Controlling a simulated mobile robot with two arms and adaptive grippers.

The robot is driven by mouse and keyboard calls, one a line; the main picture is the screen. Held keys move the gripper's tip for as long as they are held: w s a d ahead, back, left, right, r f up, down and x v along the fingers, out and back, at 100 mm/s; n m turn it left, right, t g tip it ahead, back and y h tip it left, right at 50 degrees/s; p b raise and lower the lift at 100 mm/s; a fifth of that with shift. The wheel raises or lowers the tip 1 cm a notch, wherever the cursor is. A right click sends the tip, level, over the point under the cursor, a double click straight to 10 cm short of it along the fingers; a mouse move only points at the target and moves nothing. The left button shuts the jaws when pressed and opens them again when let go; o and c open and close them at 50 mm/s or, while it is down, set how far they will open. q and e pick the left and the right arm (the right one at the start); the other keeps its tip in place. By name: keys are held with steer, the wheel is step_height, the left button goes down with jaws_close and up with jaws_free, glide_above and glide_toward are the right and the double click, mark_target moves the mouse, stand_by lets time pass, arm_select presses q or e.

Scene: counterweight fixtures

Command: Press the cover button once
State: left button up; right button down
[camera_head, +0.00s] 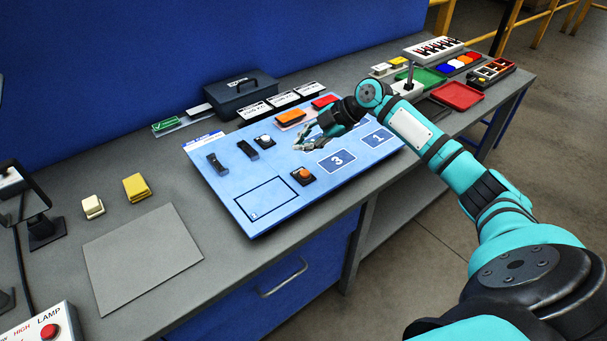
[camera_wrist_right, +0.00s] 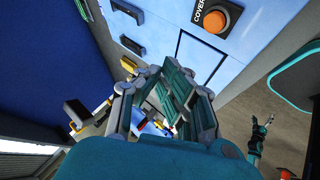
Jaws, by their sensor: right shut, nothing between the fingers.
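The cover button (camera_head: 303,174) is an orange round cap on a dark square base on the blue board (camera_head: 218,178). In the right wrist view the cover button (camera_wrist_right: 214,20) is at the top, with the word COVER beside it. My right gripper (camera_head: 304,146) is above the board, up and behind the button in the head view, apart from it. It is shut and empty. In the right wrist view its fingers (camera_wrist_right: 160,85) fill the middle. My left gripper is not seen in the head view.
A white round button (camera_head: 264,140) and two dark switches (camera_head: 248,150) are on the board. A dark case (camera_head: 241,93) stands behind. A grey mat (camera_head: 140,255) lies at left.

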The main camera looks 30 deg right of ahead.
mark_target(304, 174)
steer(key=f, duration=0.1)
steer(key=f+b, duration=0.1)
steer(key=f, duration=0.1)
steer(key=shift+s+d, duration=0.1)
steer(key=shift+d, duration=0.1)
step_height(304, 174, down, 4)
steer(key=b, duration=0.3)
steer(key=shift+r, duration=0.1)
arm_select(q)
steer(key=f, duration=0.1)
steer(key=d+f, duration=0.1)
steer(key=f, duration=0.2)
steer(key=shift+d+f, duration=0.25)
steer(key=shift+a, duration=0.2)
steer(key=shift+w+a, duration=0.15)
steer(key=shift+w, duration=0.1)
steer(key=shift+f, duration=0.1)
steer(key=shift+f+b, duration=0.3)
steer(key=shift+b, duration=0.1)
arm_select(e)
steer(key=shift+f, duration=0.45)
